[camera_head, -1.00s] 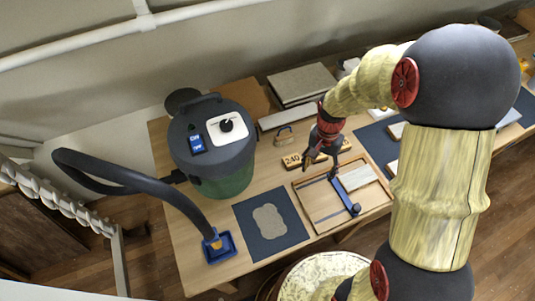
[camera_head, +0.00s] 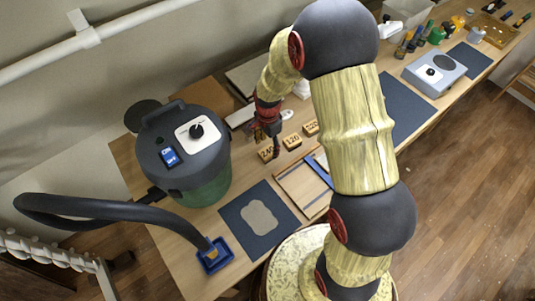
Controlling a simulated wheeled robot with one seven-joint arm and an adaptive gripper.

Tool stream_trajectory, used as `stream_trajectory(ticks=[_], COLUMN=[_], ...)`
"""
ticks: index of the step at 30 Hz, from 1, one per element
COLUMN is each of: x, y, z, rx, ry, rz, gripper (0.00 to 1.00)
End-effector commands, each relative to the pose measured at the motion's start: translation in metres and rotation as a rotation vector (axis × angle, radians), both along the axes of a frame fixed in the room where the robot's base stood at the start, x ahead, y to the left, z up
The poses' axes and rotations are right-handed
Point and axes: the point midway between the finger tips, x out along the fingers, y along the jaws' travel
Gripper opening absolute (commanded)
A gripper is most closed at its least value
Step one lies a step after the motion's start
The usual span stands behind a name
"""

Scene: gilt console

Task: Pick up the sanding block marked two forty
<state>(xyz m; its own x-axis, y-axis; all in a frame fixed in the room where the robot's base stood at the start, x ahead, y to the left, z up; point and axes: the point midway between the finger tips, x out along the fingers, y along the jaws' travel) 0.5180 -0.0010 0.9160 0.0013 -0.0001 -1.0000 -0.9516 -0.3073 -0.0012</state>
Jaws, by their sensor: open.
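The sanding block marked 240 (camera_head: 267,153) is a small tan block lying on the wooden bench, at the left end of a row of similar blocks. The block marked 120 (camera_head: 292,141) is to its right. A third block (camera_head: 311,127) is further right; I cannot read its mark surely. My gripper (camera_head: 269,141) is open and points down close to the 240 block, just behind or above it. One finger overlaps the block's edge in the picture. I cannot tell the height gap or any contact. Nothing shows between the fingers.
A green and grey vacuum (camera_head: 188,160) stands left, its hose ending in a blue tray (camera_head: 215,256). A dark mat (camera_head: 240,222) and a framed wooden board (camera_head: 295,190) lie in front. Another dark mat (camera_head: 395,105) and a grey machine (camera_head: 434,72) lie right. My arm hides part of the bench.

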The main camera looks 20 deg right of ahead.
Motion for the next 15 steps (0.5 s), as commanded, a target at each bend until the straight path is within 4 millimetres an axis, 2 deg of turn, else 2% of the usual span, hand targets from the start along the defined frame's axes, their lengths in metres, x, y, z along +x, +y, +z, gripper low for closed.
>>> stream_trajectory(ticks=[7, 10, 15], x=[-0.002, -0.001, -0.001], y=[0.001, 0.001, 0.001], z=[-0.038, -0.044, -0.044], rx=[0.000, 0.000, 0.000], ry=[0.004, 0.002, 0.001], rz=[0.001, 0.001, 0.001], gripper=[0.59, 0.59, 0.59])
